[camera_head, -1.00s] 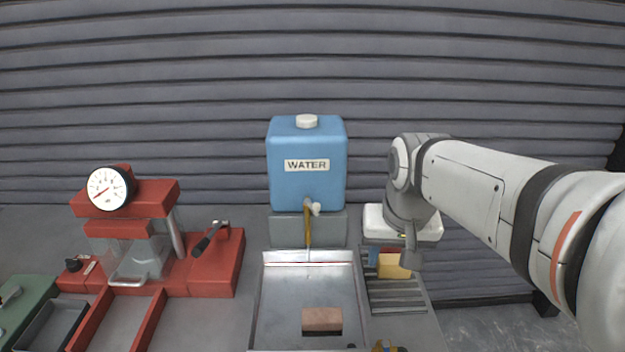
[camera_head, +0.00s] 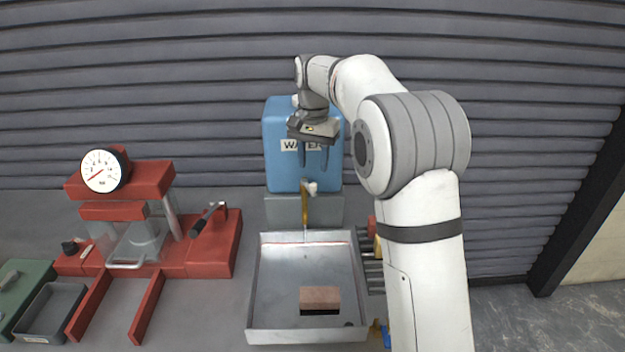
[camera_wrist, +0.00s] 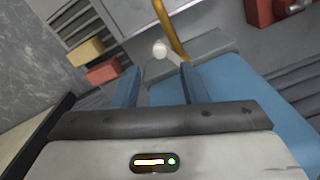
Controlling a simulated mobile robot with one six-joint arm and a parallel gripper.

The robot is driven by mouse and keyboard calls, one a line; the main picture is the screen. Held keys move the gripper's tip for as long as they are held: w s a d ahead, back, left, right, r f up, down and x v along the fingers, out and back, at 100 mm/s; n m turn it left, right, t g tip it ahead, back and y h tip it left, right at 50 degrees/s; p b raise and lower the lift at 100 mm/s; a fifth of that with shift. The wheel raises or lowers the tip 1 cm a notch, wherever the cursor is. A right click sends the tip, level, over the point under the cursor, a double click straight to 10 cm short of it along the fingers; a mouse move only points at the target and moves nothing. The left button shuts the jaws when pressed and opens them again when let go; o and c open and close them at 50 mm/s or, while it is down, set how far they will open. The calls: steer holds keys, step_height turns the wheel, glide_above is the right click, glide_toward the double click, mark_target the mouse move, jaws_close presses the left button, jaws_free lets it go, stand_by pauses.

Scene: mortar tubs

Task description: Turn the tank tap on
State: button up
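The blue water tank (camera_head: 281,170) stands on a grey block at the back. Its tap has a pale knob (camera_head: 311,187) at the tank's lower front and a brass spout (camera_head: 305,208) pointing down over the metal tray. In the wrist view the white knob (camera_wrist: 160,49) and the brass spout (camera_wrist: 175,30) show beyond the fingertips. My gripper (camera_head: 313,166) is in front of the tank's label, pointing down, above the knob and apart from it. Its two fingers are spread with nothing between them, as the wrist view (camera_wrist: 160,80) also shows.
A metal tray (camera_head: 262,290) below the spout holds a reddish-brown brick (camera_head: 320,297). A red press with a gauge (camera_head: 102,171) stands at the left. My arm covers much of the rack right of the tray. A yellow block (camera_wrist: 84,52) shows there.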

mark_target(313, 184)
step_height(313, 184, down, 6)
steer(key=shift+f, duration=0.1)
steer(key=shift+c, duration=0.2)
jaws_close()
stand_by(0.3)
